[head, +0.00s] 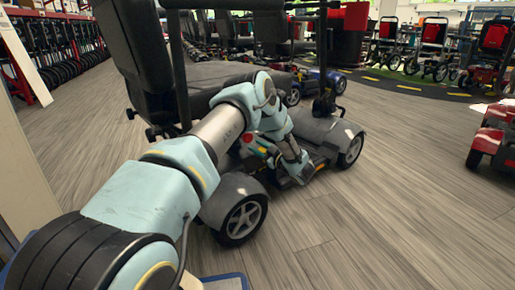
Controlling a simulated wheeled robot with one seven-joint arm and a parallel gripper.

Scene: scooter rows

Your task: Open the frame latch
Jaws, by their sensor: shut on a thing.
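A dark grey mobility scooter (234,192) stands in front of me with its seat and tiller upright. My pale blue arm reaches over its rear part from the lower left. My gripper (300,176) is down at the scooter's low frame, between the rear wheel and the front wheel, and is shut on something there. The frame latch is hidden behind my gripper and wrist, so I cannot make out its shape or whether it is open. Small red and yellow parts show beside my wrist, too small to tell.
The scooter's seat (140,45) and tiller (322,60) rise close around my arm. A red scooter (492,140) stands at the right edge. Racks of wheels (50,55) line the left wall, and more scooters stand behind. The wooden floor (410,200) at right front is clear.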

